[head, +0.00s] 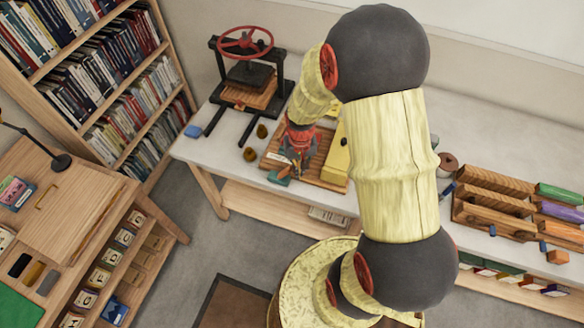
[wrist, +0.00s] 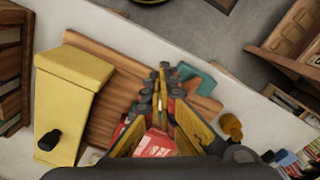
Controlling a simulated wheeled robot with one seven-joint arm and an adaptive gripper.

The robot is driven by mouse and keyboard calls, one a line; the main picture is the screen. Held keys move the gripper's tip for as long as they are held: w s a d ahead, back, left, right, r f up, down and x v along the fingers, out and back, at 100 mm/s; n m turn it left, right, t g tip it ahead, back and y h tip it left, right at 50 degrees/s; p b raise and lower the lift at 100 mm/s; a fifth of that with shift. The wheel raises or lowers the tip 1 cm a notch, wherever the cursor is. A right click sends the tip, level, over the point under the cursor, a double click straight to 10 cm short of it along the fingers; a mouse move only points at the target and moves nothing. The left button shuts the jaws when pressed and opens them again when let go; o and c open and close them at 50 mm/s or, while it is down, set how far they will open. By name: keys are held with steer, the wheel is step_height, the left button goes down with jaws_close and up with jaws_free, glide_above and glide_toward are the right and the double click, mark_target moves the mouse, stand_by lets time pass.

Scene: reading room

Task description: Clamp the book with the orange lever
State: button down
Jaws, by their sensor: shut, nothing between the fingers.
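My gripper (head: 297,170) points down over a wooden board (head: 330,178) on the white table. In the wrist view its fingers are together at the tips (wrist: 163,70), with nothing held between them. A red book-like thing with white print (wrist: 155,146) shows below and between the fingers; the gripper covers much of it. A yellow block (head: 337,158) with a black knob stands on the board, also in the wrist view (wrist: 72,95). A teal piece (wrist: 202,76) lies by the fingertips at the board's edge. I cannot make out an orange lever; my arm hides part of the board.
A black press with a red wheel (head: 243,42) stands behind to the left. Two brown knobs (head: 262,131) and a blue block (head: 193,131) are on the table at left. A bookshelf (head: 100,75) is at far left.

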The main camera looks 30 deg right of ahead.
mark_target(286, 170)
steer(key=shift+w, duration=0.1)
stand_by(0.3)
steer(key=shift+w+a, duration=0.7)
steer(key=shift+w, duration=0.15)
steer(key=shift+w+a, duration=0.7)
steer(key=shift+w, duration=0.15)
steer(key=shift+w+a, duration=0.55)
steer(key=shift+w, duration=0.2)
steer(key=shift+w+a, duration=0.65)
steer(key=shift+w, duration=0.2)
